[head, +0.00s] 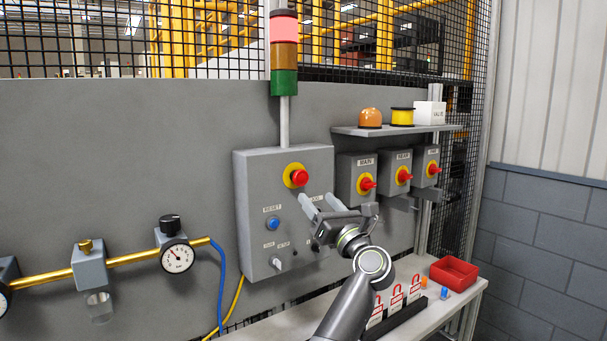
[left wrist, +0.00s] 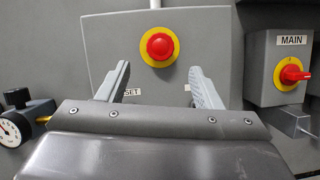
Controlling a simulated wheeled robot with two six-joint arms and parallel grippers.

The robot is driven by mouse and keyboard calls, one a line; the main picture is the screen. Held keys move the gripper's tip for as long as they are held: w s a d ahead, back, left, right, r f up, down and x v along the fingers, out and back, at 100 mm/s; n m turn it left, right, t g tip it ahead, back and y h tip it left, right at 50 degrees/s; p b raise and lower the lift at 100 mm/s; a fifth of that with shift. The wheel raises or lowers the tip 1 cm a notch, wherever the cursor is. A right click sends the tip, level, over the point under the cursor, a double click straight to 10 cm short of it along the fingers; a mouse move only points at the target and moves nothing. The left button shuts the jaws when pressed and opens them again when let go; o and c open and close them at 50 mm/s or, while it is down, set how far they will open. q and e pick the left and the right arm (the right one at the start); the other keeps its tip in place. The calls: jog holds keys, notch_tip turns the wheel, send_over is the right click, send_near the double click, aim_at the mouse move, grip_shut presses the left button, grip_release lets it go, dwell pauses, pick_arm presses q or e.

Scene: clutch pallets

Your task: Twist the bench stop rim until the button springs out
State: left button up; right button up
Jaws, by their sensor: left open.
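The bench stop is a red mushroom button (head: 299,177) on a yellow round plate, high on the front of a grey control box (head: 250,200). In the left wrist view the red button (left wrist: 160,46) sits above and between my fingertips, with a gap to both. My left gripper (head: 318,199) is open and empty in front of the box, below and to the right of the button; its two fingers also show in the left wrist view (left wrist: 160,80). The frames do not clearly show whether the button is pressed in. My right gripper is in neither view.
A blue reset button (head: 274,224) is below the stop. Several grey boxes with red switches, one marked MAIN (head: 356,177), hang at right under a shelf (head: 395,130). A lit stack light (head: 284,50) rises above. A gauge (head: 177,257) and brass pipe are at left. A red bin (head: 454,272) is on the bench.

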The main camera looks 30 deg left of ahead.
aim_at(302, 181)
pick_arm(q)
jog(key=p+x, duration=0.2)
jog(key=x, duration=0.4)
jog(key=shift+w+a+r, duration=0.1)
jog(key=shift+a+r, duration=0.1)
jog(key=shift+r, duration=0.05)
jog(key=shift+p+x, duration=0.35)
jog(key=shift+x, duration=0.45)
jog(key=shift+f, duration=0.15)
jog(key=c, duration=0.9)
jog(key=shift+c, duration=0.5)
